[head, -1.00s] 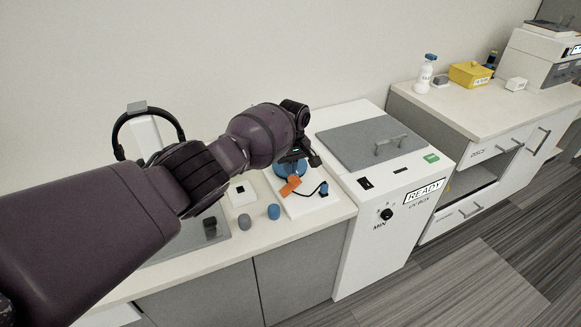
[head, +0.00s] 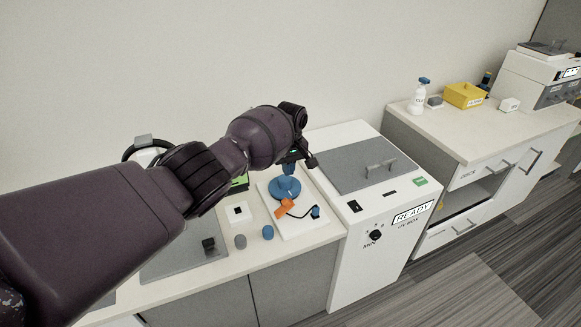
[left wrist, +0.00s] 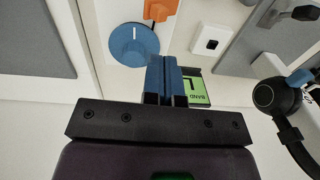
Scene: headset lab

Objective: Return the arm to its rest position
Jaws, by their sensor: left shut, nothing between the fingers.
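My left arm reaches in from the left in the head view. Its gripper (head: 289,166) is over the bench, just above a round blue piece (head: 286,188) on a white board. In the left wrist view its blue fingers (left wrist: 166,70) are shut with nothing between them. The round blue piece (left wrist: 134,44) and an orange part (left wrist: 160,9) lie beyond the fingertips there. I cannot tell whether the fingers touch anything. My right gripper is not in view.
A black headset (head: 146,146) on a stand is partly hidden behind my arm. A green-labelled block (left wrist: 197,90) sits beside the fingers. A white UV box (head: 350,250) with a grey lid stands right of the board. A cabinet (head: 455,130) is farther right.

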